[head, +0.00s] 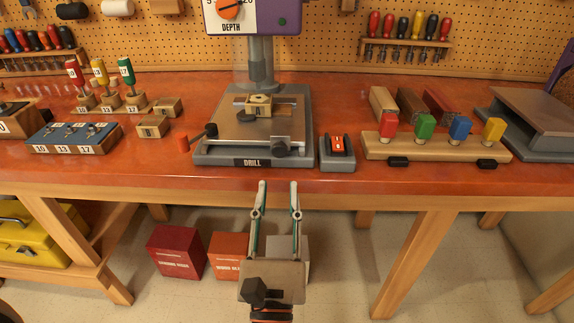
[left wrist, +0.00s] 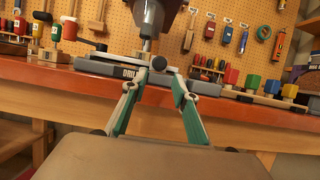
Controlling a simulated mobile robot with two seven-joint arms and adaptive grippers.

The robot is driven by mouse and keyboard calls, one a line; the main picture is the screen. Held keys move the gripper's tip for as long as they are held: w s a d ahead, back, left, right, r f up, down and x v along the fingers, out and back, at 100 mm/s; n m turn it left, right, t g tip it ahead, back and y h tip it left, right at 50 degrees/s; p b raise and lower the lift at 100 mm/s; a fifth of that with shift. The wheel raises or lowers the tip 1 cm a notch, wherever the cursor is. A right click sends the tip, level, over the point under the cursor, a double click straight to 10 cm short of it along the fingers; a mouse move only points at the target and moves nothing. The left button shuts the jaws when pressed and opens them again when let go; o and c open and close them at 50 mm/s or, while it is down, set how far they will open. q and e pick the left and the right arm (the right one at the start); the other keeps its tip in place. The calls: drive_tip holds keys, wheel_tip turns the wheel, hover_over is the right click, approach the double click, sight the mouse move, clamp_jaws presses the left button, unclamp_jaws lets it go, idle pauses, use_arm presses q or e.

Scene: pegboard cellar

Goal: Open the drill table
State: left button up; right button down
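The drill press (head: 261,60) stands at the middle back of the orange bench. Its grey table (head: 228,128) sits on a base labelled DRILL (head: 225,160), with a small wooden block (head: 259,107) on top. A black lever with an orange knob (head: 184,144) sticks out at the left front, and a dark knob (head: 279,149) sits at the right front. My left gripper (head: 277,184) is open and empty just in front of the bench edge, apart from the table. It also shows in the left wrist view (left wrist: 152,73), with the drill behind it. My right gripper is not in view.
A red-switch box (head: 337,146) stands right of the drill. A wooden rack with coloured blocks (head: 436,149) is further right. Numbered blocks (head: 72,138) and small wooden pieces stand at left. Red (head: 176,252) and orange boxes (head: 228,257) lie below the bench.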

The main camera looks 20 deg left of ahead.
sight(279, 154)
use_arm(q)
drive_tip(key=x, duration=0.7)
drive_tip(key=shift+w+a+r+p, duration=0.1)
drive_tip(key=shift+w+p, duration=0.05)
drive_tip(key=shift+p, duration=0.15)
clamp_jaws()
